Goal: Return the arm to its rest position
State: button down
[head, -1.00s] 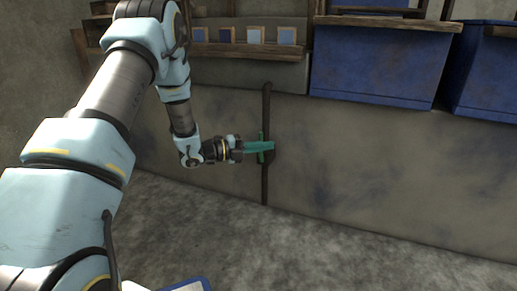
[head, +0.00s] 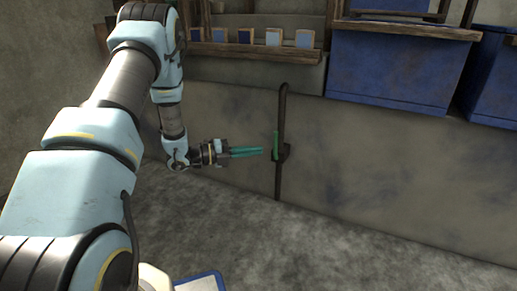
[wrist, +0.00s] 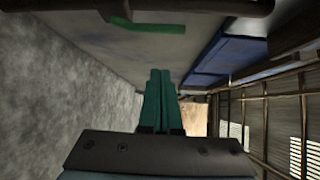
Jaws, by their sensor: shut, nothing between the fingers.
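My gripper (head: 262,152) has green fingers that lie together, shut and empty. In the head view it points right, a little left of a green handle (head: 276,146) on a dark upright bar (head: 281,108) fixed to the grey wall. A gap shows between the fingertips and the bar. In the wrist view my gripper (wrist: 160,72) is closed at the centre. The green handle (wrist: 150,26) and the dark bar (wrist: 205,6) lie across the top of that view, apart from the fingers.
A wooden shelf (head: 235,49) with several small blue and pale tiles (head: 273,37) runs along the wall. Blue boxes (head: 385,73) stand at the upper right. A blue-edged board (head: 203,282) lies at the bottom. The grey floor (head: 330,250) is clear.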

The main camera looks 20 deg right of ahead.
jog(key=w+a+r+n+t+y+p, duration=0.3)
jog(key=w+a+r+n+t+y, duration=0.1)
jog(key=w+r+n+t, duration=0.3)
jog(key=w+a+r+n+t+y+p, duration=0.2)
jog(key=a+n+y, duration=0.2)
jog(key=a+n, duration=0.25)
jog(key=w+a+r+n+t+y+p, duration=0.1)
jog(key=a+r+n+y, duration=0.2)
jog(key=a+n, duration=0.3)
jog(key=s+a+r+n+g+y+p, duration=0.25)
jog(key=s+a+r+n+y, duration=0.2)
jog(key=s+a+n, duration=0.65)
jog(key=s+a+r+n+g+y+p, duration=0.1)
jog(key=s+a+n+g, duration=0.15)
jog(key=s, duration=0.35)
jog(key=s+a+r+n+g+y+p, duration=0.1)
jog(key=s+r+n+g+p, duration=0.1)
jog(key=s+n, duration=0.35)
notch_tip(320, 180, up, 37)
jog(key=s+m+p, duration=0.1)
jog(key=p, duration=3.6)
jog(key=shift+a+r+m, duration=0.15)
jog(key=shift+r+m, duration=0.05)
jog(key=shift+m, duration=0.15)
